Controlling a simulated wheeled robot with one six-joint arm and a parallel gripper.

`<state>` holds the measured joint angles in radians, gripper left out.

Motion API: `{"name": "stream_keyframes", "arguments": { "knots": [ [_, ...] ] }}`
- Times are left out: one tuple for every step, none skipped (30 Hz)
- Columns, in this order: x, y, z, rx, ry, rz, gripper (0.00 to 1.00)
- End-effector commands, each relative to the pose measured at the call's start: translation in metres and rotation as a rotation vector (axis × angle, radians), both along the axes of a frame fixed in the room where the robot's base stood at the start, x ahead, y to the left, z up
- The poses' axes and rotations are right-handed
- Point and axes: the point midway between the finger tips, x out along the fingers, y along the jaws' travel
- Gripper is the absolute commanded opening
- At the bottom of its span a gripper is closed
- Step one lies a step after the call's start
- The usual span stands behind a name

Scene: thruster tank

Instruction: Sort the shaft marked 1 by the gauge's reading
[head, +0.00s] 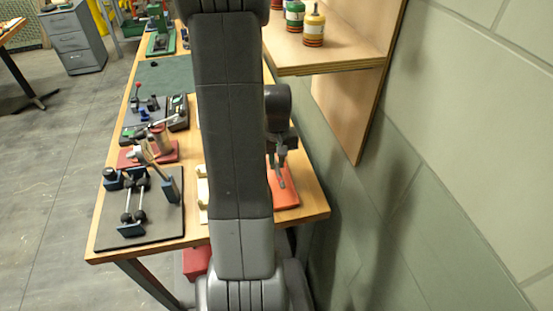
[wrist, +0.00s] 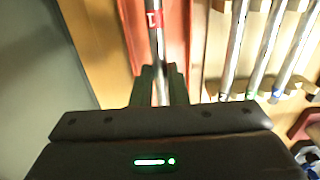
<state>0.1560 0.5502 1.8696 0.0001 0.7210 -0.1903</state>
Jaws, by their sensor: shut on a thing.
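In the wrist view, a shiny metal shaft (wrist: 154,45) with a red band bearing a pale mark runs up between the fingers of my gripper (wrist: 160,80). The gripper is shut on this shaft. In the head view my gripper (head: 282,168) is over the red-orange tray (head: 286,198) at the table's right end. On a dark mat (head: 108,225) at front left stands a fixture (head: 136,200) with rollers and blue blocks. I cannot make out a gauge reading.
Several other shafts (wrist: 262,45) lie in a pale rack (wrist: 210,90) right of the tray in the wrist view. A shelf (head: 335,55) with small bottles (head: 314,25) overhangs the table's right side, near the wall. My arm hides the table's middle.

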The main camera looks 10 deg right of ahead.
Motion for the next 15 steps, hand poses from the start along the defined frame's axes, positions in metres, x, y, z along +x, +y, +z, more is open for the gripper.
{"name": "stream_keyframes", "arguments": {
  "knots": [
    [0.0, 0.0, -0.007, 0.0, 0.0, 0.0, 0.0],
    [0.0, 0.0, -0.009, 0.0, 0.0, 0.0, 0.0],
    [0.0, 0.0, -0.012, 0.0, 0.001, 0.0, 0.0],
    [0.0, 0.0, -0.014, 0.0, 0.001, 0.0, 0.0],
    [0.0, 0.0, -0.016, 0.0, 0.001, 0.0, 0.0],
    [0.0, 0.0, -0.019, 0.0, 0.001, 0.0, 0.0],
    [0.0, 0.0, -0.021, 0.0, 0.001, 0.0, 0.0],
    [0.0, 0.0, -0.023, 0.0, 0.001, 0.0, 0.0],
    [0.0, 0.0, -0.026, 0.0, 0.001, 0.0, 0.0],
    [0.0, 0.0, -0.028, 0.0, 0.001, 0.0, 0.0],
    [0.0, 0.0, -0.03, 0.0, 0.001, 0.0, 0.0],
    [0.0, 0.0, -0.033, 0.0, 0.001, 0.0, 0.0],
    [0.0, 0.0, -0.034, 0.0, 0.001, 0.0, 0.0],
    [0.0, 0.0, -0.036, 0.0, 0.001, 0.0, 0.0],
    [0.0, 0.0, -0.038, 0.0, 0.001, 0.0, 0.0]
  ]
}}
